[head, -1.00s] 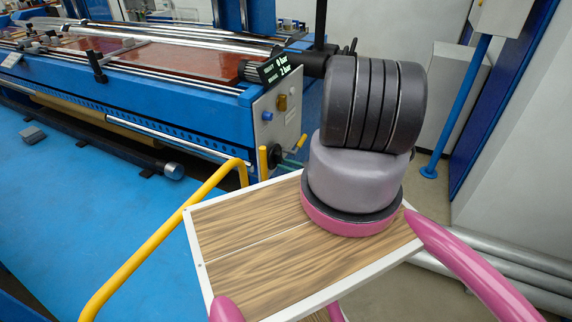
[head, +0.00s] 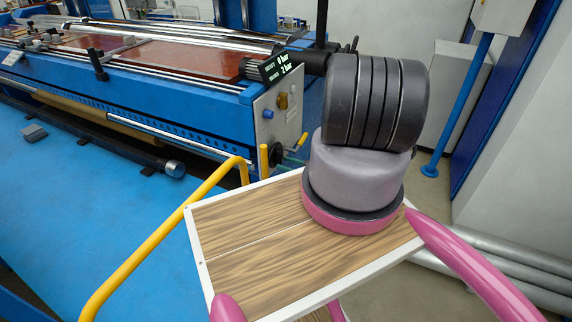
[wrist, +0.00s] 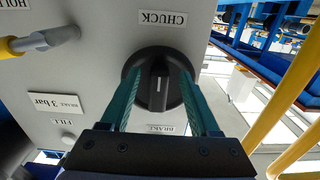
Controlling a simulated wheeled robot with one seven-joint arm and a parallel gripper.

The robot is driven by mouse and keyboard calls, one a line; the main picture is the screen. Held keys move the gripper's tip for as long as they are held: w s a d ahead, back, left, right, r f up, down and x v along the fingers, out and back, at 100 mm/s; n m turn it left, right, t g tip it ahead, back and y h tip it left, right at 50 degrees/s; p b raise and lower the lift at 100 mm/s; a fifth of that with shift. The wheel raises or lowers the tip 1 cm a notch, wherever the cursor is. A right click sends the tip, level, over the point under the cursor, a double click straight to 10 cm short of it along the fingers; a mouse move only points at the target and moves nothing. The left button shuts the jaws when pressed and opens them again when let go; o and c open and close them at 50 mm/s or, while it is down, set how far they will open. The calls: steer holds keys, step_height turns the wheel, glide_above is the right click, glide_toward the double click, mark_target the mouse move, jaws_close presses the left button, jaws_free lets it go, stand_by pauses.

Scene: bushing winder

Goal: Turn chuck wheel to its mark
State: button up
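The chuck wheel is a round black knob (wrist: 159,60) with a raised centre ridge and a short white line on it, below the upside-down CHUCK label (wrist: 162,19) in the wrist view. My gripper (wrist: 160,74) has two teal fingers, one at each side of the knob. The fingertips overlap the knob's left and right edges. The centre ridge lies between them, with black knob face showing on either side. Whether the fingers press on the knob cannot be told.
A yellow-tipped lever (wrist: 40,42) sticks out left of the knob in the wrist view. A BRAKE 3 bar plate (wrist: 55,103) is below it. Yellow rails (wrist: 300,80) stand at the right. In the head view a display (head: 271,69) tops the blue machine (head: 215,110); blue floor lies left.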

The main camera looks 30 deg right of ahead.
steer(key=v, duration=1)
steer(key=shift+s+d, duration=0.25)
steer(key=shift+s, duration=0.05)
